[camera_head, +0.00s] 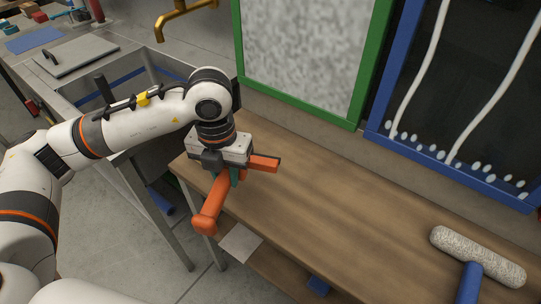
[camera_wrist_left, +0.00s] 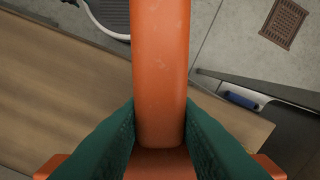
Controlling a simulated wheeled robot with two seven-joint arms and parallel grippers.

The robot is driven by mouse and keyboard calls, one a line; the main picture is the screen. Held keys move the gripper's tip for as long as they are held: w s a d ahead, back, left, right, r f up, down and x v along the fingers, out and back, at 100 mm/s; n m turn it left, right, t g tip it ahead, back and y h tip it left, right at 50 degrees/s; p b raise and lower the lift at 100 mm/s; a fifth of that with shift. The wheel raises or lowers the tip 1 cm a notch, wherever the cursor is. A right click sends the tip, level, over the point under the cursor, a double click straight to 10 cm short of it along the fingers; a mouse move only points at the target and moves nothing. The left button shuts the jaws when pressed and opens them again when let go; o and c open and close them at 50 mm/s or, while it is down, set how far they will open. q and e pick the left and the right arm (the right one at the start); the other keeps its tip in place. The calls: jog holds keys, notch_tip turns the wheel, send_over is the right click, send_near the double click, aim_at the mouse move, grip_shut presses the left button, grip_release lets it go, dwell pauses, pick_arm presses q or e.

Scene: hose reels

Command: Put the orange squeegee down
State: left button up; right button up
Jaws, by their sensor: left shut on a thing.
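The orange squeegee (camera_head: 211,204) is in my left gripper (camera_head: 234,176). In the head view its thick handle points down and toward me, past the front left edge of the wooden bench (camera_head: 330,222). An orange bar end shows at the right of the gripper. In the left wrist view the orange handle (camera_wrist_left: 160,62) runs up the middle, with the green fingers of my left gripper (camera_wrist_left: 162,130) pressed on both sides. Whether the squeegee touches the bench top is hidden. My right gripper is not in view.
A fluffy roller (camera_head: 478,256) with a blue handle lies at the bench's right. A green-framed panel (camera_head: 308,50) and a blue-framed dark panel (camera_head: 455,85) stand behind. A brass tap (camera_head: 178,20) hangs above. The bench middle is clear. A metal sink counter (camera_head: 85,70) is left.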

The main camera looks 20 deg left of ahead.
pick_arm(q)
jog(key=w+d, duration=0.1)
jog(key=w, duration=0.3)
jog(key=w+d+f+p, duration=0.1)
jog(key=w+d, duration=0.1)
jog(key=w, duration=0.3)
jog(key=w+d+f+p, duration=0.1)
jog(key=w+d, duration=0.1)
jog(key=w, duration=0.3)
jog(key=shift+w+d+f, duration=0.1)
jog(key=shift+d+f, duration=0.05)
jog(key=shift+f, duration=0.55)
notch_tip(320, 180, down, 3)
jog(key=shift+f+p, duration=0.1)
jog(key=shift+p, duration=0.4)
jog(key=shift+w+f, duration=0.15)
jog(key=shift+f, duration=0.05)
jog(key=shift+f, duration=0.1)
